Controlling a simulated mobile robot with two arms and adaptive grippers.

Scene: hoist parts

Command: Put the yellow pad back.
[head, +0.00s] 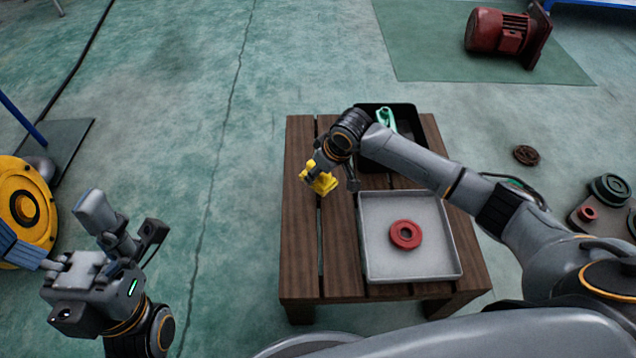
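The yellow pad (319,179) is at the end of my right gripper (316,174), above the left part of the wooden table. The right gripper appears shut on it; the wrist hides much of the fingers. The pad looks apart from the table top, left of the grey tray. My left gripper (55,230) is at the lower left, away from the table, with its fingers spread wide and nothing between them.
The wooden table (300,258) carries a shallow grey tray (385,262) with a red ring (405,234) and a black bin (405,112) holding a green part (386,120). A yellow round machine (40,205) stands left. A red motor (497,32) lies at back right.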

